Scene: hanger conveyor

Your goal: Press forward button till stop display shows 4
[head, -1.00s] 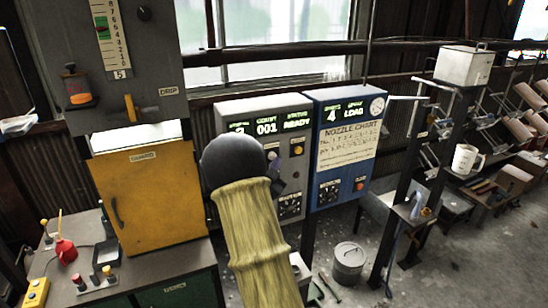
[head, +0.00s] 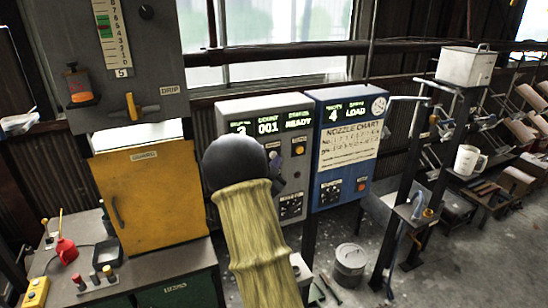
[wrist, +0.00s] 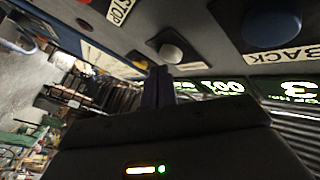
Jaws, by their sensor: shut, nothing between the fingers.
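The grey control panel (head: 226,108) has a green-lit display (head: 268,124) reading 3, 001 and READY. In the wrist view the 3 (wrist: 297,87) appears upside down, above a partly hidden label. A pale round button (wrist: 172,52) sits on the panel face between a STOP label (wrist: 120,10) and a blue button (wrist: 272,22) with a BACK label (wrist: 285,54). No FORWARD label is readable. My gripper (wrist: 158,78) is shut and empty, its tips close to the pale button; I cannot tell whether they touch. My arm hides much of the panel in the head view.
A blue panel (head: 329,97) beside it shows 4 and LOAD above a nozzle chart (head: 349,142). A yellow cabinet door (head: 150,200) and a bench (head: 65,265) are at left. A metal bin (head: 350,262) stands on the floor at right.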

